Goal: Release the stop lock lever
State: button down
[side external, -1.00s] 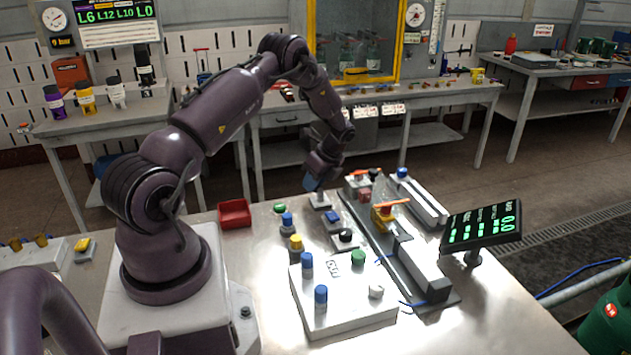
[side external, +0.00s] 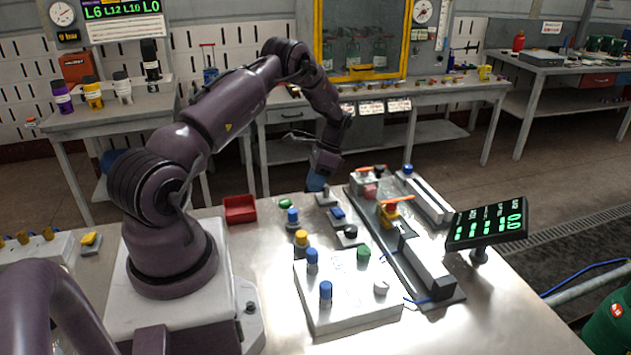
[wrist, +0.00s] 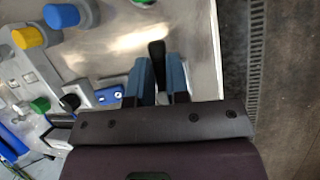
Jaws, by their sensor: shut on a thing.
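The stop lock lever shows as a dark handle (wrist: 157,48) between the two blue fingers of my gripper (wrist: 159,66) in the wrist view. My gripper is shut on it. In the side external view my gripper (side external: 317,185) points down at a small grey base (side external: 327,198) at the back of the bench. The fingers hide most of the lever there, so its angle is hard to tell.
A blue switch (side external: 338,214) and a black knob (side external: 350,232) stand close in front. The conveyor rail (side external: 400,248) with an orange-topped yellow part (side external: 389,212) runs to the right. A red tray (side external: 240,208) lies left. A display (side external: 486,224) stands at right.

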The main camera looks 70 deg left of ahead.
jog(key=shift+d+n+h, duration=0.2)
jog(key=shift+n+h, duration=0.1)
jog(key=shift+n, duration=0.3)
jog(key=c, duration=1.1)
grip_release()
jog(key=v, duration=1.3)
jog(key=shift+s, duration=0.2)
jog(key=shift+r, duration=0.1)
